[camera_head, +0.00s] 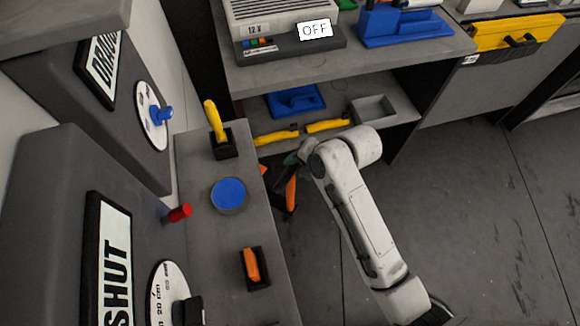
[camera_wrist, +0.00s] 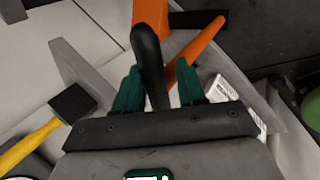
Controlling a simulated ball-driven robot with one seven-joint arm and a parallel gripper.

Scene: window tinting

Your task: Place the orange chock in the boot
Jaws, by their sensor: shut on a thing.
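My gripper (camera_wrist: 158,78), with green fingers, is shut on a dark curved piece (camera_wrist: 147,50) in the wrist view. An orange part (camera_wrist: 151,12) shows directly beyond it; I cannot tell whether they are one thing. A slanting orange bar with a black end (camera_wrist: 198,48) lies behind, to the right. In the head view my gripper (camera_head: 291,159) is beside the grey bench's right edge, mostly hidden by my arm, with an orange piece (camera_head: 291,192) just below it. Another orange piece (camera_head: 251,264) stands in a black holder on the bench. I cannot tell which is the chock, or identify the boot.
The grey bench (camera_head: 200,262) also bears a blue disc (camera_head: 228,193) and a yellow-handled tool (camera_head: 214,119) in a black block. A shelf unit with a grey bin (camera_head: 373,108) and blue tray (camera_head: 296,101) stands behind. Open floor (camera_head: 470,210) lies to the right.

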